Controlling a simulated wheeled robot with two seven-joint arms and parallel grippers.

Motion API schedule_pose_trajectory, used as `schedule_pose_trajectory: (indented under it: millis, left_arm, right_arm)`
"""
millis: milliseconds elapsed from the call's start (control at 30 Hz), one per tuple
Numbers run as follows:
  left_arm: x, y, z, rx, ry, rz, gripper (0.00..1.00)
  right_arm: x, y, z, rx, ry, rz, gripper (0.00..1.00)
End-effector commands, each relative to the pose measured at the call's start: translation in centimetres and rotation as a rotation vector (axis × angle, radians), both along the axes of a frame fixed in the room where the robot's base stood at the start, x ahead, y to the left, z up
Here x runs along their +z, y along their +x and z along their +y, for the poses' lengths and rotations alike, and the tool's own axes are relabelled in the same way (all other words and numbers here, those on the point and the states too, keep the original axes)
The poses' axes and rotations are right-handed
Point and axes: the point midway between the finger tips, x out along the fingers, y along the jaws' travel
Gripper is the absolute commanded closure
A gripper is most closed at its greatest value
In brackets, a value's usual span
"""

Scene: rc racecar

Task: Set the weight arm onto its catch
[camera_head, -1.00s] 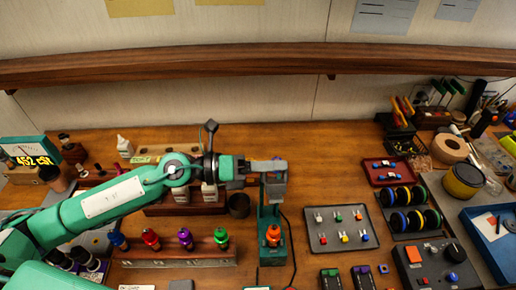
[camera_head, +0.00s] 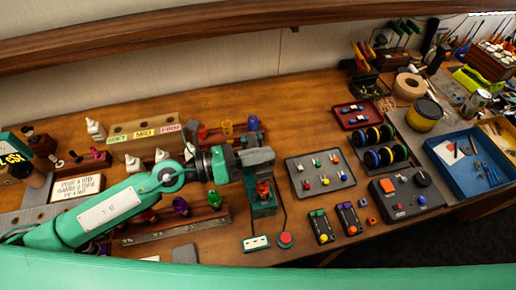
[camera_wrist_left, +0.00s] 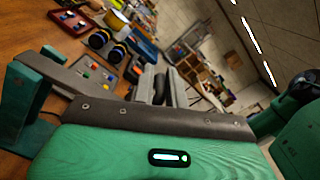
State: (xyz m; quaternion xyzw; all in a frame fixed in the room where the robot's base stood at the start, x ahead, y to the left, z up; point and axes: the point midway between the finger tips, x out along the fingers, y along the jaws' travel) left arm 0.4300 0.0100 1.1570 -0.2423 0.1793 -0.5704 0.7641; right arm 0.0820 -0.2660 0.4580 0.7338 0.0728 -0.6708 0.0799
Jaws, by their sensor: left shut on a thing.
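A green stand (camera_head: 262,206) with an orange-red damper-like part (camera_head: 263,189) in it stands upright on the bench in the head view. My left gripper (camera_head: 258,157) is at the top of this stand and covers much of it. In the left wrist view the fingers (camera_wrist_left: 161,86) are shut on a dark, narrow piece, which I take to be the weight arm (camera_wrist_left: 159,90). A grey bar (camera_wrist_left: 68,73) runs from the green stand's top (camera_wrist_left: 37,80) there. The catch cannot be made out. My right gripper is not in view.
Right of the stand is a grey tray (camera_head: 292,166) with small coloured parts. A red button (camera_head: 286,239) and a white switch box (camera_head: 256,243) lie in front. A rail with coloured dampers (camera_head: 172,231) is on the left, near my arm.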

Motion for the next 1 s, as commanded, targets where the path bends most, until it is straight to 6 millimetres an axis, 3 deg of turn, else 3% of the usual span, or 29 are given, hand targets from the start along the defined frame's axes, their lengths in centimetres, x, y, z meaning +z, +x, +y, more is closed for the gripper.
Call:
schedule_pose_trajectory:
  millis: [333, 367, 433, 1000]
  left_arm:
    - [-0.76, -0.47, -0.16, -0.01, 0.007, 0.016, 1.0]
    - [-0.78, -0.48, -0.17, -0.01, 0.007, 0.016, 0.82]
    - [-0.76, -0.44, -0.14, -0.009, 0.007, 0.016, 0.68]
    - [-0.69, -0.36, 0.6, -0.002, 0.005, 0.008, 0.67]
  right_arm:
    - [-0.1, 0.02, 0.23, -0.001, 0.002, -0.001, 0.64]
    - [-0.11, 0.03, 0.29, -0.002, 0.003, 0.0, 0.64]
    - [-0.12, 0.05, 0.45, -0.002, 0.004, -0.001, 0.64]
    - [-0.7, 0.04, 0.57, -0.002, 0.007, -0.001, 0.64]
